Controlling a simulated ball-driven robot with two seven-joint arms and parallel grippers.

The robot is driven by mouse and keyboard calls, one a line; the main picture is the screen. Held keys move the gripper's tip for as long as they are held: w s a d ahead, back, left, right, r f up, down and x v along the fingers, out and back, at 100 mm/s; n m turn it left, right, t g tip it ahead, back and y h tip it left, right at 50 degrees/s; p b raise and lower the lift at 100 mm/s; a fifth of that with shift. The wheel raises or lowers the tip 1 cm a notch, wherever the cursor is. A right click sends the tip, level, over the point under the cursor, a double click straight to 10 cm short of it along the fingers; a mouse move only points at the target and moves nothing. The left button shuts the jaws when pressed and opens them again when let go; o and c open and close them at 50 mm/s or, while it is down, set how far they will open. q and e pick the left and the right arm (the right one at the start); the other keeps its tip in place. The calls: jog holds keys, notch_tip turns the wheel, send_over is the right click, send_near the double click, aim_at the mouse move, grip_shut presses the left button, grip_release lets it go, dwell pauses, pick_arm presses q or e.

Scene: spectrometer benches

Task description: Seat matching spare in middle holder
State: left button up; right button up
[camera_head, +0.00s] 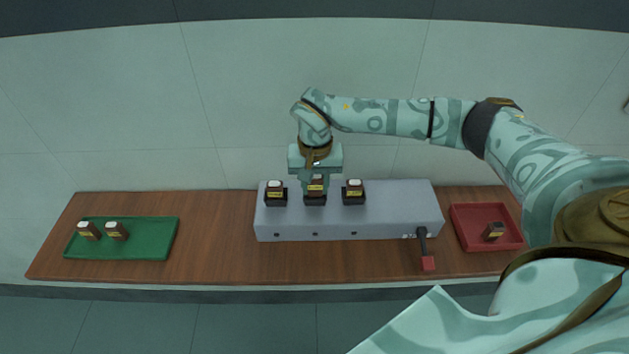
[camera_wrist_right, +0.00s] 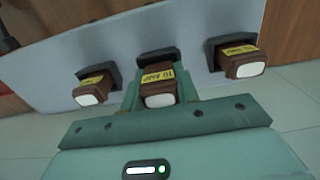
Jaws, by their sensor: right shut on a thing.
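My right gripper (camera_head: 316,192) reaches down over the middle holder of the grey bench unit (camera_head: 400,205) and is shut on a brown block (camera_wrist_right: 158,92) with a yellow label and a white end. The label seems to read 10 AMP. The block is at the dark middle holder (camera_wrist_right: 156,57); I cannot tell how deep it sits. Similar blocks stand in the left holder (camera_head: 276,190) and the right holder (camera_head: 353,189), also visible in the wrist view. My left gripper is out of view.
A green tray (camera_head: 156,250) at the left holds two similar blocks (camera_head: 117,231). A red tray (camera_head: 468,238) at the right holds one dark block (camera_head: 493,231). A lever with a red handle (camera_head: 428,263) hangs at the unit's front right. Wooden bench (camera_head: 215,235) between tray and unit is clear.

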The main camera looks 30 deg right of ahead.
jog(key=shift+s+f, duration=0.1)
jog(key=shift+f, duration=0.4)
jog(key=shift+s, duration=0.25)
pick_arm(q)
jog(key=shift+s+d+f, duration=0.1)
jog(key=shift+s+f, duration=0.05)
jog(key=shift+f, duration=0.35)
pick_arm(e)
jog(key=shift+f, duration=0.1)
jog(key=shift+a, duration=0.1)
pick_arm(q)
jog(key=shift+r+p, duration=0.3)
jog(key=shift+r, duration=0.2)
pick_arm(e)
jog(key=shift+a, duration=0.15)
jog(key=shift+w+r+p, duration=0.25)
jog(key=shift+r+p, duration=0.4)
jog(key=shift+p, duration=0.15)
jog(key=shift+r, duration=0.2)
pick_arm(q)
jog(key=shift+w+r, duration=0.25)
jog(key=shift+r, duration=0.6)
